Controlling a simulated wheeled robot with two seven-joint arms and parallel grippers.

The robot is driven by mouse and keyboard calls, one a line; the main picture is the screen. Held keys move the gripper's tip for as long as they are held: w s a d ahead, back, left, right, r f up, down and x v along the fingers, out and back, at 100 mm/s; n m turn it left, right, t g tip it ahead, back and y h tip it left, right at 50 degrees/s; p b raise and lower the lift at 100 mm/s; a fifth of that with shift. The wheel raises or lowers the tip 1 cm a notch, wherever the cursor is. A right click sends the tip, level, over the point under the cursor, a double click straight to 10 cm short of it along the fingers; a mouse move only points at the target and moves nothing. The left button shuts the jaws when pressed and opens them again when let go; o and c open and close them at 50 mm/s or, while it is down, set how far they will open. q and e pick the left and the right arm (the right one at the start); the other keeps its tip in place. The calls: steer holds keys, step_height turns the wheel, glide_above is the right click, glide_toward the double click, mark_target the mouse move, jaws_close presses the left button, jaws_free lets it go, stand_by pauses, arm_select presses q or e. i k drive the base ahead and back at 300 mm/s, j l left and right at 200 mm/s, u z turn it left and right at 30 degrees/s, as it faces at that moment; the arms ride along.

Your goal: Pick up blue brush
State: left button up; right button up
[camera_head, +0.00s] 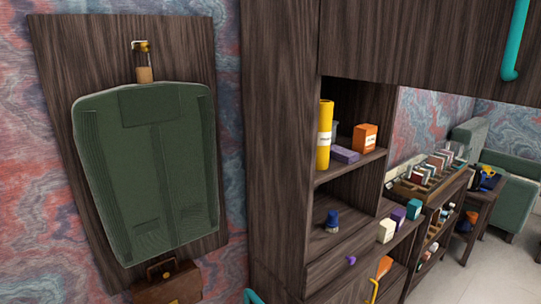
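A small dark blue object (332,221), which looks like the blue brush, stands on the lower open shelf of the dark wooden cabinet (272,130). It has a narrow top and a wider, paler base, and it is too small to make out in detail. Neither of my grippers shows in the head view.
A yellow cylinder (324,136), a purple box (344,155) and an orange box (365,138) stand on the shelf above. White (387,231), purple (399,216) and teal (414,209) boxes stand to the right. A green bag (150,170) hangs at left.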

mark_target(331, 225)
steer(key=i+l, duration=0.1)
steer(key=l, duration=0.4)
steer(key=i+l, duration=0.1)
steer(key=l, duration=0.45)
steer(key=i+l+u, duration=0.1)
steer(key=l, duration=0.45)
